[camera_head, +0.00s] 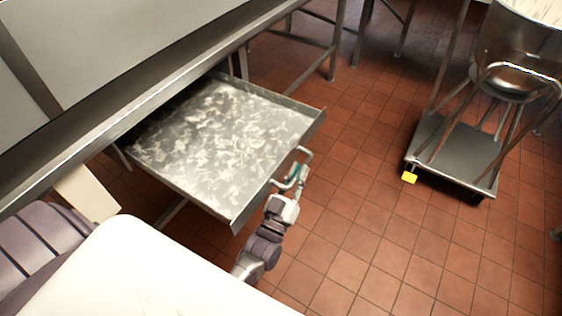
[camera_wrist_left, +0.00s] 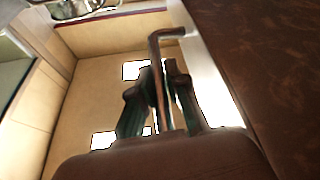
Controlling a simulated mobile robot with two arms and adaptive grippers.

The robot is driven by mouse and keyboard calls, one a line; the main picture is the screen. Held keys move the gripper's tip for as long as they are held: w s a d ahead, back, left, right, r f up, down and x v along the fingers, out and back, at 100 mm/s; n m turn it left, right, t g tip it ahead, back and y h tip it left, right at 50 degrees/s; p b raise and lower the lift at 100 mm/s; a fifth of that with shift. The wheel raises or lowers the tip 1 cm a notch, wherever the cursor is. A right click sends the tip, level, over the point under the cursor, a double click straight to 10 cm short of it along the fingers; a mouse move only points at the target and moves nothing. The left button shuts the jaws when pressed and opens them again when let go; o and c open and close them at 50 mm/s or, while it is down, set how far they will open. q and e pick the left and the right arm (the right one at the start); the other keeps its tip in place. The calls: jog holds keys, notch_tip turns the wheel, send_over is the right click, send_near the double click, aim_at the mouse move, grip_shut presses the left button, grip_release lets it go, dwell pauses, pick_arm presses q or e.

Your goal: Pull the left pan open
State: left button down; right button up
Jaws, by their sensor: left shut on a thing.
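The left pan (camera_head: 222,130) is a wide, shallow grey metal tray with pale smears on its floor. In the head view it stands well out from under the steel counter. Its handle (camera_head: 306,153) is a bent metal bar on the front face; the handle also shows in the left wrist view (camera_wrist_left: 155,48). My left gripper (camera_head: 297,178) is shut on the handle, with its fingers (camera_wrist_left: 160,88) on both sides of the bar in the left wrist view. Part of the handle is hidden by the fingers. My right gripper is not in view.
The steel counter (camera_head: 150,85) runs along the left above the pan. Bare red tile floor (camera_head: 350,215) lies between pan and cart.

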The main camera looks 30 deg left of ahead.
pick_arm(q)
jog(key=shift+s+d, duration=0.15)
jog(key=shift+d, duration=1.45)
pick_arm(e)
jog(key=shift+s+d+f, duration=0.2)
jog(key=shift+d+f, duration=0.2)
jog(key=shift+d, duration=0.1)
pick_arm(q)
jog(key=c, duration=1.2)
grip_release()
jog(key=shift+a, duration=0.1)
jog(key=shift+s, duration=0.1)
jog(key=v, duration=1.2)
